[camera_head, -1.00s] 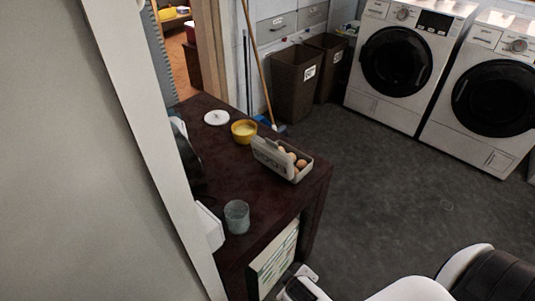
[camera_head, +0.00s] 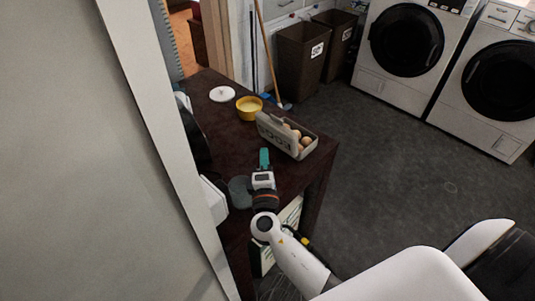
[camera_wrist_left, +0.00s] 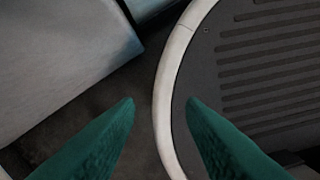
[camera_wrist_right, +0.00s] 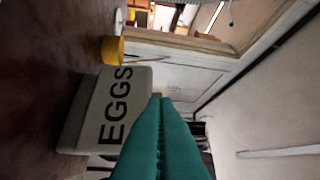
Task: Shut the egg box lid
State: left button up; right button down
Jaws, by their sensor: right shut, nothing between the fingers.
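The grey egg box (camera_head: 308,153) stands on the dark wooden table near its right edge, with brown eggs (camera_head: 305,141) showing inside. Its lid (camera_head: 277,134) is open and stands up along the left side, its lettered face towards my right gripper. In the right wrist view the lid's outer face (camera_wrist_right: 112,108) reads EGGS. My right gripper (camera_head: 264,151) has green fingers shut together and empty, just in front of the lid; I cannot tell whether they touch it. In the right wrist view its fingertips (camera_wrist_right: 160,101) are beside the lettering. My left gripper (camera_wrist_left: 160,102) is open and empty, away from the box.
A yellow bowl (camera_head: 249,107) and a white round lid (camera_head: 222,94) are behind the box on the table (camera_head: 215,125). A grey-green cup (camera_head: 239,190) is left of my right wrist. Bins and washing machines stand beyond open floor.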

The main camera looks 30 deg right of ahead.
aim_at(273, 117)
jog(key=x, duration=0.3)
jog(key=d+p+x, duration=0.1)
jog(key=x, duration=0.2)
jog(key=s+p+x, duration=0.1)
jog(key=x, duration=0.2)
jog(key=shift+w+d+r, duration=0.15)
jog(key=shift+d+r, duration=0.05)
jog(key=shift+d, duration=0.2)
jog(key=shift+w+d+p, duration=0.15)
jog(key=shift+d+p, duration=0.2)
jog(key=shift+d, duration=0.25)
jog(key=shift+r, duration=0.1)
